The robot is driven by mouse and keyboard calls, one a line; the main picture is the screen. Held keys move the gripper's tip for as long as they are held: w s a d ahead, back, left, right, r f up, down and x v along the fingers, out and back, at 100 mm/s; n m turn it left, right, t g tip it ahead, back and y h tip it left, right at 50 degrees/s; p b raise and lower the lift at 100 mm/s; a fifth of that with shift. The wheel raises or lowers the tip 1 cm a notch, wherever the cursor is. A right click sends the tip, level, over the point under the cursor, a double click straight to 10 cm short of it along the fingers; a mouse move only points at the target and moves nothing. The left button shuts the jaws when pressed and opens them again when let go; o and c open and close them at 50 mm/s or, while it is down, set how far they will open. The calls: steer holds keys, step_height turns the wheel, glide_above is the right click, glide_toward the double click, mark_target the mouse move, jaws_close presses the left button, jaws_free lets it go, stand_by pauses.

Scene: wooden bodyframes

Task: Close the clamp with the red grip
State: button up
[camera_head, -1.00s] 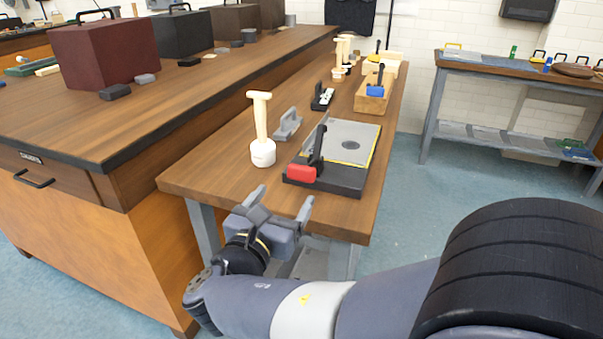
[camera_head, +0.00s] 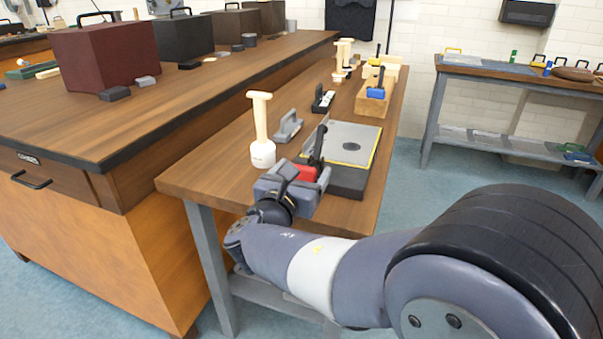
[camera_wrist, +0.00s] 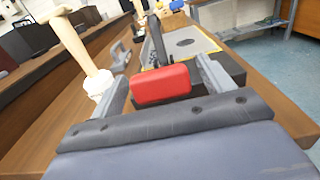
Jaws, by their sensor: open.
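The clamp's red grip (camera_head: 306,173) sits at the near end of a black and grey base (camera_head: 350,178) on the narrow wooden table. A dark upright lever (camera_head: 318,145) rises behind the grip. In the wrist view the red grip (camera_wrist: 161,84) lies between the two fingers of my gripper (camera_wrist: 163,88). The fingers are open, with space visible at the left and a smaller space at the right. My gripper (camera_head: 305,172) is also at the grip in the head view, where its fingers partly cover it. Contact cannot be told.
A wooden block with a blue-gripped clamp (camera_head: 375,92) is farther back. The table's front right edge is clear.

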steer(key=shift+c, duration=0.5)
steer(key=c, duration=1.3)
